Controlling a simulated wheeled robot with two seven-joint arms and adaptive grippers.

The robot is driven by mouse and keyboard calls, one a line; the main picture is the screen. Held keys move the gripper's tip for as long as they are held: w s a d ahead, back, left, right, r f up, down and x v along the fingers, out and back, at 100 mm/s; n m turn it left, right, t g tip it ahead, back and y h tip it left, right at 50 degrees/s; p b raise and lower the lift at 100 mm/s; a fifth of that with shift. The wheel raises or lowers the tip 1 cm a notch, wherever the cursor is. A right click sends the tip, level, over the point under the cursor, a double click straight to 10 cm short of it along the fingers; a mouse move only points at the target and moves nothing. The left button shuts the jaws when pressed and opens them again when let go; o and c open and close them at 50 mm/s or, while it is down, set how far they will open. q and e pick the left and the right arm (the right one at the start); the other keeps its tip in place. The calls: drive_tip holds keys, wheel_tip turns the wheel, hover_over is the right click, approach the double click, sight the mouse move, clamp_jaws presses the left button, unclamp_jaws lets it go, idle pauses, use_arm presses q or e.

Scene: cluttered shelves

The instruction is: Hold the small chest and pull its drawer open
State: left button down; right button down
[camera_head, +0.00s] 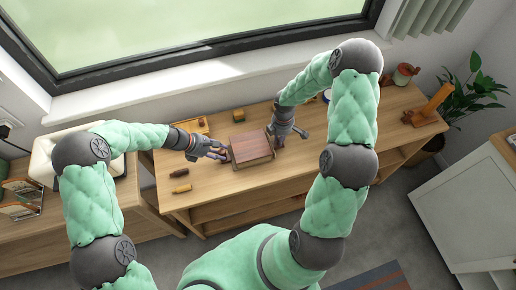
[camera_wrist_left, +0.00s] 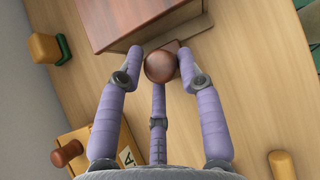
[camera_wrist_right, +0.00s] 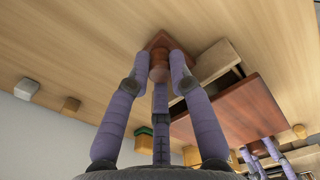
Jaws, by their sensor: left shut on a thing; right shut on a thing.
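The small chest (camera_head: 250,147) has a reddish-brown top and stands on the wooden table between my grippers. My left gripper (camera_head: 222,152) is shut on a round brown knob (camera_wrist_left: 160,68) at the chest's left side; the chest (camera_wrist_left: 135,18) shows just beyond the fingers. My right gripper (camera_head: 287,132) is shut on a brown knob (camera_wrist_right: 158,74) at the other side. This knob sits on a reddish-brown drawer front (camera_wrist_right: 163,42). Pale drawer walls (camera_wrist_right: 213,60) and a dark gap show between that front and the chest (camera_wrist_right: 235,112), so the drawer stands partly out.
A tray (camera_head: 194,125) and a small yellow block (camera_head: 239,115) lie behind the chest. Two small objects (camera_head: 181,188) lie at the table's left front. A red pot (camera_head: 403,74) and an orange object (camera_head: 432,103) stand far right. Table to the chest's right is mostly clear.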

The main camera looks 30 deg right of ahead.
drive_tip(key=shift+s+d, duration=0.3)
drive_tip(key=shift+d, duration=0.9)
drive_tip(key=shift+s+d, duration=0.25)
drive_tip(key=shift+d, duration=0.9)
drive_tip(key=shift+s+d, duration=0.3)
drive_tip(key=shift+d, duration=0.9)
drive_tip(key=shift+s+d, duration=0.15)
drive_tip(key=shift+d, duration=0.25)
drive_tip(key=c, duration=1)
unclamp_jaws()
drive_tip(key=shift+c, duration=0.2)
wheel_tip(320, 180, up, 12)
